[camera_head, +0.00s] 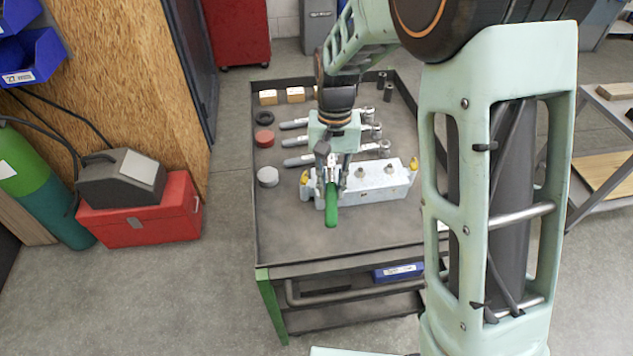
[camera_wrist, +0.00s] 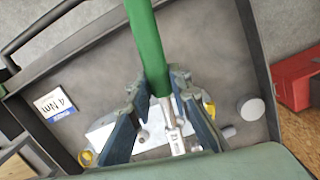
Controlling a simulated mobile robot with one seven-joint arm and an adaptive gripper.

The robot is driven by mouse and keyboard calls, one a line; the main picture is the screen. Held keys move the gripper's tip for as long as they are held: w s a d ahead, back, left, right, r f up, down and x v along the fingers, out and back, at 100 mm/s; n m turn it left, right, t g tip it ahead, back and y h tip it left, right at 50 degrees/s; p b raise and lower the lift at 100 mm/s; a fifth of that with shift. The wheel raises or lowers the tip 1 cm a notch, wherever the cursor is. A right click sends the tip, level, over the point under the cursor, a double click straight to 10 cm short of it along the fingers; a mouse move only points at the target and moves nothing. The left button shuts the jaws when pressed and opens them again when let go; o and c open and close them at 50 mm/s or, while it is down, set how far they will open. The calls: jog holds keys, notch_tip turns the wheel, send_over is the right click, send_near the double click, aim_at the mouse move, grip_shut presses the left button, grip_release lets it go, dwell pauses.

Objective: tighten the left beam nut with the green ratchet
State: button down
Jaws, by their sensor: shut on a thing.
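The green ratchet has a thick green handle (camera_head: 331,208) pointing toward the cart's front; the handle also shows in the wrist view (camera_wrist: 148,45). My gripper (camera_head: 331,172) is shut on the ratchet, its fingers on both sides of the tool near the silver head (camera_wrist: 173,128). The beam (camera_head: 385,184) is a pale metal block with yellow pieces at both ends. The ratchet is over its left part. A nut (camera_head: 359,172) shows on the beam right of my gripper. The left nut is hidden by my gripper and the ratchet; I cannot tell whether the head sits on it.
The beam stands on a grey cart top (camera_head: 290,235) with a raised rim. Behind are several silver tools (camera_head: 320,140) and wooden blocks (camera_head: 295,94). A red disc (camera_head: 264,138) and grey disc (camera_head: 267,177) lie left. A 4 Nm card (camera_wrist: 57,105) shows. The cart's front is clear.

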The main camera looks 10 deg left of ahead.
jog(key=shift+d+f+n+b, duration=0.55)
jog(key=shift+d+f+b, duration=0.05)
jog(key=shift+f, duration=0.35)
jog(key=shift+d+f+n+b, duration=0.55)
jog(key=shift+d+f+b, duration=0.05)
jog(key=shift+f, duration=0.3)
jog(key=shift+f, duration=0.2)
jog(key=shift+f+b, duration=0.8)
jog(key=shift+f, duration=0.25)
jog(key=c, duration=2.5)
grip_release()
jog(key=shift+c, duration=0.2)
grip_shut()
